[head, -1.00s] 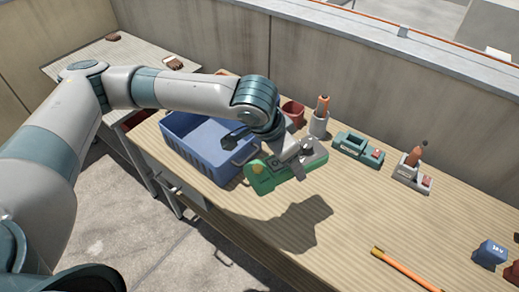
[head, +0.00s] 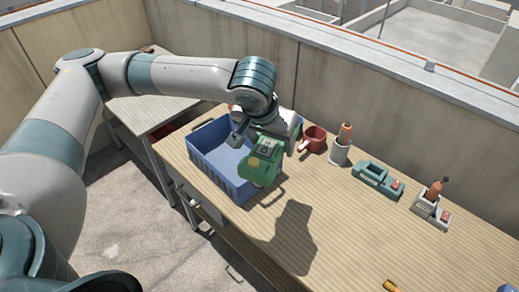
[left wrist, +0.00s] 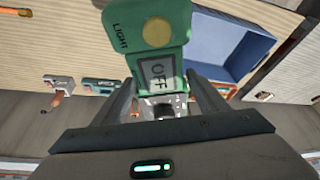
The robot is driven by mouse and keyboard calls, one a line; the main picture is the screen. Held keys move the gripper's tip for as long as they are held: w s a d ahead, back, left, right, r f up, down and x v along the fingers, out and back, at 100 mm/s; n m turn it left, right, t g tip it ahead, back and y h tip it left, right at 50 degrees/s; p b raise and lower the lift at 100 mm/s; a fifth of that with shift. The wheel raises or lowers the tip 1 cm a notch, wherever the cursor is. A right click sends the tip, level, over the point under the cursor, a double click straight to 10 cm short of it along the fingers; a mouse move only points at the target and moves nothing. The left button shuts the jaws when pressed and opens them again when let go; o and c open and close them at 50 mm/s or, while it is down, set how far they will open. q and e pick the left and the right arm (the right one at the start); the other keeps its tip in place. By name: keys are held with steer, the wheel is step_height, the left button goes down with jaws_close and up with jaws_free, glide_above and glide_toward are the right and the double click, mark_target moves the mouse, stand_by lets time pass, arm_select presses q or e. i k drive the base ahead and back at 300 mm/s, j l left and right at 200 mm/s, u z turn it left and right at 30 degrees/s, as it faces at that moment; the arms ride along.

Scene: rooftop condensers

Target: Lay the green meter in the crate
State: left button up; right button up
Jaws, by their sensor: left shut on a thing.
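The green meter (head: 264,162) is held by my left gripper (head: 280,140) above the right side of the blue crate in the head view. In the left wrist view the meter (left wrist: 150,30) shows a yellow round spot, the word LIGHT and a panel reading OFF, between the two fingers (left wrist: 160,100). The blue crate (head: 213,172) stands on the workbench, open at the top; its inside also shows in the left wrist view (left wrist: 232,45). The meter and gripper hide the crate's right part. My right gripper is not in view.
A parapet wall (head: 370,95) runs behind. The front right bench is mostly clear.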

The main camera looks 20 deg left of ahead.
mark_target(231, 167)
steer(key=i+j, duration=0.15)
steer(key=j, duration=0.25)
steer(key=i+j, duration=0.15)
steer(key=j, duration=0.2)
steer(key=i+j, duration=0.15)
steer(key=j, duration=0.25)
steer(key=i+j, duration=0.15)
steer(key=j, duration=0.25)
steer(key=i+j, duration=0.15)
steer(key=j, duration=0.2)
steer(key=i+j, duration=0.15)
steer(key=j, duration=0.25)
steer(key=i+j, duration=0.15)
steer(key=j, duration=0.25)
steer(key=l+z, duration=0.05)
